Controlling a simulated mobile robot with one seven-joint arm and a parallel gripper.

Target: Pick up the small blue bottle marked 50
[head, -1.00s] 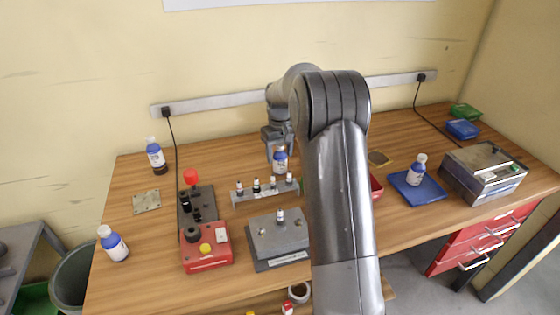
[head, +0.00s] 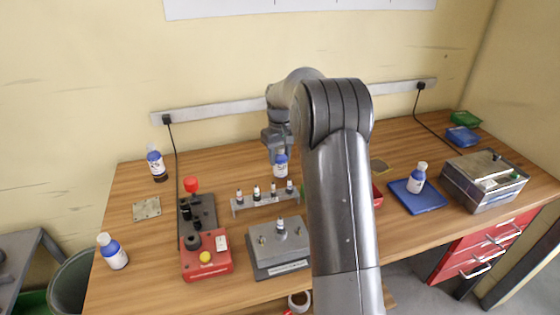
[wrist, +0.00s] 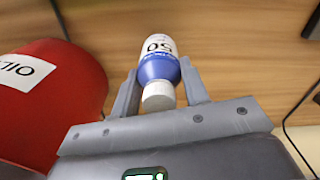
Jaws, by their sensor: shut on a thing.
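The small blue bottle (wrist: 160,62) has a white cap and a white label reading 50 in the wrist view. My gripper (wrist: 160,88) is shut on it, with one finger on each side below the cap. In the head view the bottle (head: 281,165) hangs upright below my gripper (head: 279,150), behind the rack of small vials. I cannot tell whether its base touches the table.
A red container labelled OIL (wrist: 50,90) is close beside my gripper in the wrist view. Similar blue bottles stand at back left (head: 157,163), front left (head: 112,251) and on a blue tray (head: 432,203). A vial rack (head: 262,201) and red control box (head: 207,262) are in front.

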